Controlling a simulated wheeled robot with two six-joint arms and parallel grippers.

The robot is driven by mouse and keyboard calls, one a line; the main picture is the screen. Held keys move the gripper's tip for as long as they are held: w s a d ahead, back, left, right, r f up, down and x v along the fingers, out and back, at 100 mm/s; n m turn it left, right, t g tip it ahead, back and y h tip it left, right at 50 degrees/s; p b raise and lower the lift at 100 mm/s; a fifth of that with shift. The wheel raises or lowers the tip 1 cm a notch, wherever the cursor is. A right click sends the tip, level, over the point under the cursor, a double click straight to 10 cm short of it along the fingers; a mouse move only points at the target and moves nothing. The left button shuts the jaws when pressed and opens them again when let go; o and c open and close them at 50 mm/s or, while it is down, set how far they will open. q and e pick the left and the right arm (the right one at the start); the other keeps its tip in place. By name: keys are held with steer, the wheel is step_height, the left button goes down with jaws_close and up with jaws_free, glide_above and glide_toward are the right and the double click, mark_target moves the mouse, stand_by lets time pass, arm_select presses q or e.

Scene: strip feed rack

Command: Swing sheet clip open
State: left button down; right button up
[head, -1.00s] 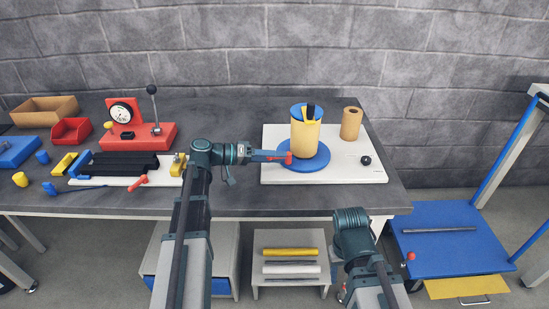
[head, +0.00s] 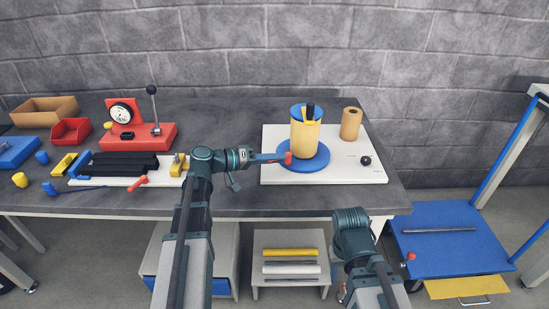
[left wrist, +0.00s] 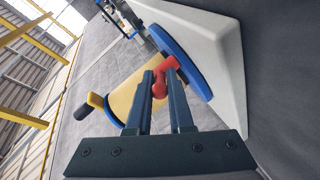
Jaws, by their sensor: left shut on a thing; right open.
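The sheet clip, a small red piece (head: 288,158), sits at the left edge of a blue round base (head: 312,165). A yellow cylinder (head: 304,140) with a blue rim stands on this base. My left gripper (head: 284,158) reaches in from the left, low beside the cylinder. In the left wrist view its two fingers are shut on the red clip (left wrist: 165,78), with the yellow cylinder (left wrist: 125,98) and blue disc (left wrist: 182,62) just beyond. My right arm is low at the front of the bench; its gripper does not show.
A red press with a dial (head: 150,135), bins and black strips lie to the left. The front bench edge passes below my left arm.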

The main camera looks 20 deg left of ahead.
arm_select(q)
steer(key=shift+s+d+n+t+y, duration=0.3)
steer(key=shift+n+t+y, duration=0.15)
steer(key=shift+n+y, duration=0.1)
steer(key=shift+s+d+n+t+y, duration=0.15)
steer(key=shift+s+n+t+y, duration=0.1)
steer(key=shift+n+t+y, duration=0.25)
steer(key=shift+d+n+t+y, duration=0.25)
steer(key=shift+n+t+y, duration=0.6)
steer(key=shift+n+y, duration=0.1)
steer(key=c, duration=0.8)
jaws_free()
